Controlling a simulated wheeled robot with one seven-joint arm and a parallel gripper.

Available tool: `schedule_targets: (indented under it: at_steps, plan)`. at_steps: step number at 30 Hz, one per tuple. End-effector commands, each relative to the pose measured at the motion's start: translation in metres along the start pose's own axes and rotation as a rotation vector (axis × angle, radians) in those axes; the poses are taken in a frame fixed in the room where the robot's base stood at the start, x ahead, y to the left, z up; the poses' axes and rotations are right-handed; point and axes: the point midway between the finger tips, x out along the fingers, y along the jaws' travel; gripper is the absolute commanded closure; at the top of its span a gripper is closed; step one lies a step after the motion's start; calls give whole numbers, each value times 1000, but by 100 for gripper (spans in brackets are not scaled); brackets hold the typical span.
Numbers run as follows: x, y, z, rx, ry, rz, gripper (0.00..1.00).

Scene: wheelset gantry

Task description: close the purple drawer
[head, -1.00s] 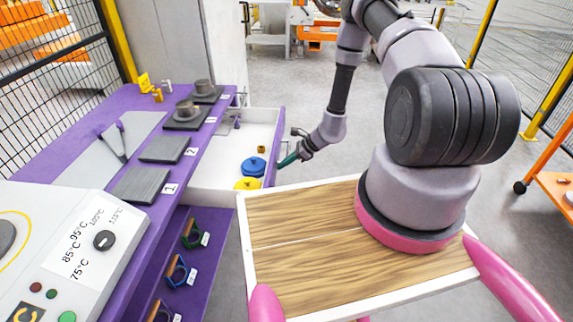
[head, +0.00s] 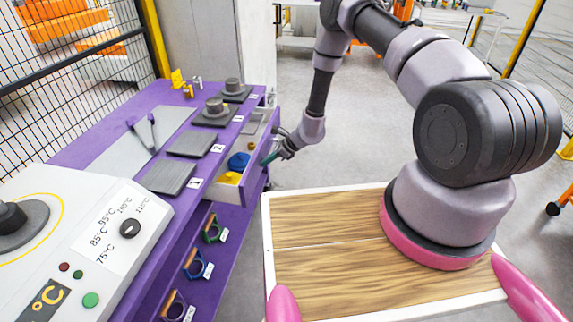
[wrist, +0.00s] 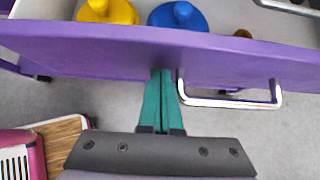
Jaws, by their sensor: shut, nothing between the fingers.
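The purple drawer (head: 257,171) is partly open, sticking out a short way from the purple workbench (head: 110,118). Its purple front panel (wrist: 110,48) spans the wrist view, with a metal bar handle (wrist: 232,103) on its outer face. My gripper (wrist: 160,78) is shut and empty, its teal fingertips at the front panel just left of the handle; they look to be touching it. In the head view my gripper (head: 268,160) is at the drawer's outer side. Inside the drawer are a blue lidded piece (head: 239,161) and a yellow one (head: 230,178).
Numbered dark plates (head: 192,145) lie on the bench top. A control box with a dial (head: 130,228) stands at the near left. Coloured ring pieces (head: 197,265) sit on the shelf below. The floor right of the drawer is clear.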

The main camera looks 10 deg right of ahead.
Motion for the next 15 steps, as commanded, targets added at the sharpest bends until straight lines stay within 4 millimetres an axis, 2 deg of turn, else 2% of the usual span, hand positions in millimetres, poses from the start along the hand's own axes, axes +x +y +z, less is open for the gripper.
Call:
schedule_targets:
  at_steps: [1, 6, 15]
  plan:
    - [11, 2, 12, -6, -2, 3, 100]
    - [40, 1, 40, -5, -2, 2, 100]
    - [75, 0, 75, -3, -1, 1, 100]
